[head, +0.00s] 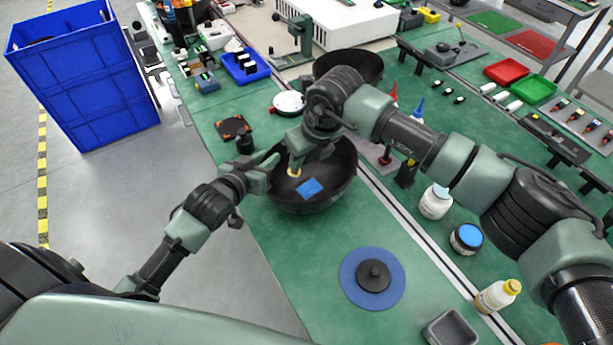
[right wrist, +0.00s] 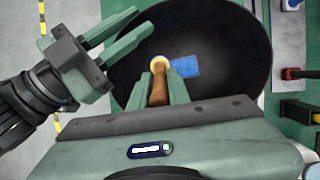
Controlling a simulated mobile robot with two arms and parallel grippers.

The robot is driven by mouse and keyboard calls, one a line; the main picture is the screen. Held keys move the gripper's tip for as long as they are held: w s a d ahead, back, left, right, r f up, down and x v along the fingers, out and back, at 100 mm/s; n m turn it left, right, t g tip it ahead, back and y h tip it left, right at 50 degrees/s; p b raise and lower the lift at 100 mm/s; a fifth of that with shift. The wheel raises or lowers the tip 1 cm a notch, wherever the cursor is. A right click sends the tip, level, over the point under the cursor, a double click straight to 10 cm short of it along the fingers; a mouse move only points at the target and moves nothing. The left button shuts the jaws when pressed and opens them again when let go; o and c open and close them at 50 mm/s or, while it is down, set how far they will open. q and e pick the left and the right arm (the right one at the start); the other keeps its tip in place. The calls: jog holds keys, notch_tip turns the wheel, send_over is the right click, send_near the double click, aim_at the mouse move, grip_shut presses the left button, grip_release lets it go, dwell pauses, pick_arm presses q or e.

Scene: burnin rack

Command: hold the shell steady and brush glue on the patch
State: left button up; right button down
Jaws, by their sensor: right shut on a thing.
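The shell is a black bowl (head: 343,168) on the green bench, also in the right wrist view (right wrist: 235,40). A blue square patch (head: 310,188) lies on its inner surface, also in the right wrist view (right wrist: 186,66). My right gripper (head: 297,156) is shut on a brush with a brown handle (right wrist: 158,92) and a pale yellow round tip (right wrist: 160,66). The tip appears just left of the patch; contact is unclear. My left gripper (head: 268,170) is at the shell's left rim, its fingers (right wrist: 142,22) apart with the rim seemingly between them.
A blue disc with a black knob (head: 373,276) lies in front. Another black bowl (head: 350,62) sits behind. A blue crate (head: 85,75) stands left on the floor.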

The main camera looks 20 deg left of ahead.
dwell(0.3)
pick_arm(q)
jog(key=v, duration=1.2)
